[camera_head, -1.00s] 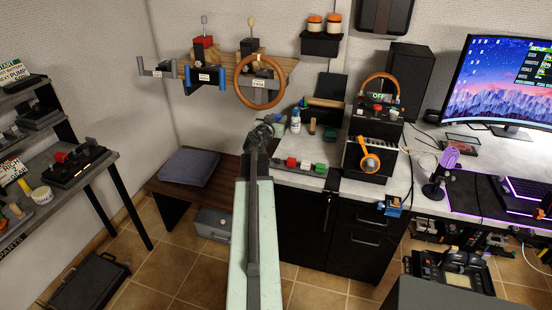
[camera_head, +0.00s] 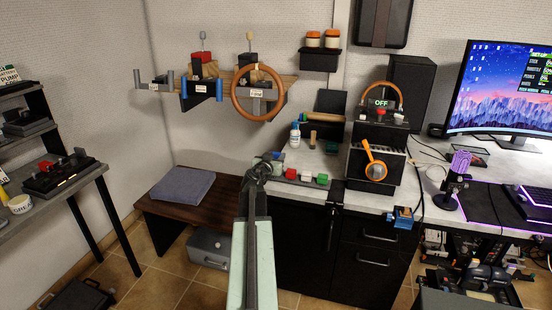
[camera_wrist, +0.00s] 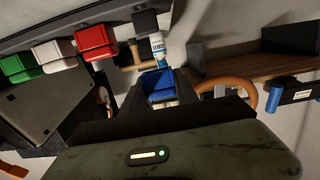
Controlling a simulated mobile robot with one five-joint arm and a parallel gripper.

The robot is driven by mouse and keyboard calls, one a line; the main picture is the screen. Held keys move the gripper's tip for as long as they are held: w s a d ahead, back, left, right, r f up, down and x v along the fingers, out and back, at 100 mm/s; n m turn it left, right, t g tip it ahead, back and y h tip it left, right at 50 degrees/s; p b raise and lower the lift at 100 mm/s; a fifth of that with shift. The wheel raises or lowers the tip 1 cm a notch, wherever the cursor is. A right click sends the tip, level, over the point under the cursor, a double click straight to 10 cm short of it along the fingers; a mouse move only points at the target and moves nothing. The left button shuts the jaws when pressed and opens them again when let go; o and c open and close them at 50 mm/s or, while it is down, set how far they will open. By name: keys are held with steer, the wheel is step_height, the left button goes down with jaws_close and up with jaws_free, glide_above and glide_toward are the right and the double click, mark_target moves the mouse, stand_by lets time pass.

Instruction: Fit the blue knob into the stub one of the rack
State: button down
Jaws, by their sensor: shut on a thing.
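In the wrist view the blue knob (camera_wrist: 161,82) sits between the dark fingers of my gripper (camera_wrist: 160,76), which is shut on it. The rack carries a red knob (camera_head: 291,173), a white knob (camera_head: 307,176) and a green knob (camera_head: 322,179). In the wrist view the rack appears inverted, with a dark bare stub (camera_wrist: 146,22) beside the red knob (camera_wrist: 95,42). The blue knob is apart from this stub.
A white bottle (camera_head: 295,133) and a wooden-handled tool (camera_head: 312,139) stand behind the rack. A black box with an orange lever (camera_head: 374,166) stands to the right. Wall-mounted yokes and an orange wheel (camera_head: 258,92) hang above. A low bench with a cushion (camera_head: 183,189) is at left.

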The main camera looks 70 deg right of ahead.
steer(key=shift+f+b, duration=3.15)
steer(key=shift+f, duration=0.15)
steer(key=c, duration=0.9)
jaws_free()
steer(key=shift+o, duration=0.2)
steer(key=a, duration=0.2)
steer(key=a+r+p, duration=0.1)
steer(key=a, duration=0.5)
steer(key=shift+s+r, duration=0.15)
steer(key=shift+d, duration=0.1)
